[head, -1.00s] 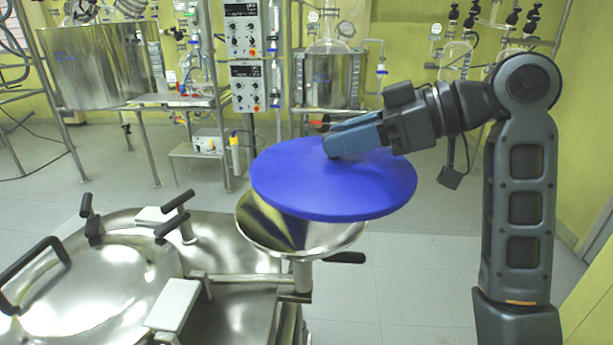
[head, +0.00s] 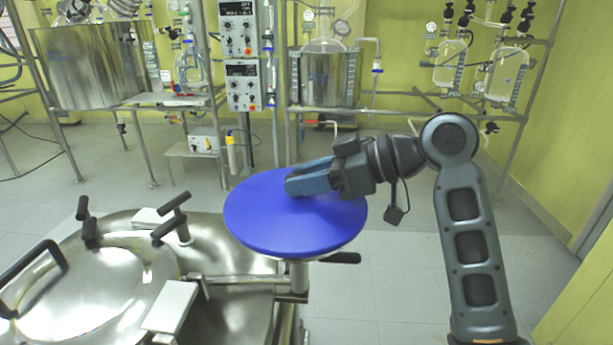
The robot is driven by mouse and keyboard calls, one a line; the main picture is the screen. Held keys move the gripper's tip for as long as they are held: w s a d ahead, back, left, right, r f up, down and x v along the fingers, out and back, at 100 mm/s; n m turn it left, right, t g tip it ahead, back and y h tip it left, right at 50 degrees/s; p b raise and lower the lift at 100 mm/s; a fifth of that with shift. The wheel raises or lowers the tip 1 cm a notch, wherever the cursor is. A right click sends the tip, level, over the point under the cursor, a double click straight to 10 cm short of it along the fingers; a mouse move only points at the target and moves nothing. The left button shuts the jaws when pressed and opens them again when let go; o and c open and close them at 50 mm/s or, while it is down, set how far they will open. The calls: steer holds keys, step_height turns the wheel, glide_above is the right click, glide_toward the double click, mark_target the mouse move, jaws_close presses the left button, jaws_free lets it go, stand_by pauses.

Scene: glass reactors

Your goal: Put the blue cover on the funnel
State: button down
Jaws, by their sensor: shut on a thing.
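The blue cover (head: 295,222) is a flat round disc in the middle of the head view. It lies over the top of the steel funnel and hides nearly all of it. A thin bit of the funnel's rim (head: 345,247) shows below the cover's lower right edge. I cannot tell whether the cover rests fully on the rim. My gripper (head: 292,187) comes in from the right, shut on the cover's knob, which the fingers hide.
A steel vessel lid (head: 95,285) with black handles stands at the lower left, beside the funnel's support arm (head: 240,281). Glass reactors and a control panel (head: 241,85) stand behind. The floor right of the funnel is clear.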

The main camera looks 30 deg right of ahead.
steer(key=shift+f, duration=0.1)
steer(key=shift+f, duration=0.15)
steer(key=c, duration=0.8)
jaws_free()
steer(key=shift+r, duration=0.35)
steer(key=b+v, duration=0.1)
steer(key=v, duration=1.1)
steer(key=shift+d+f, duration=0.1)
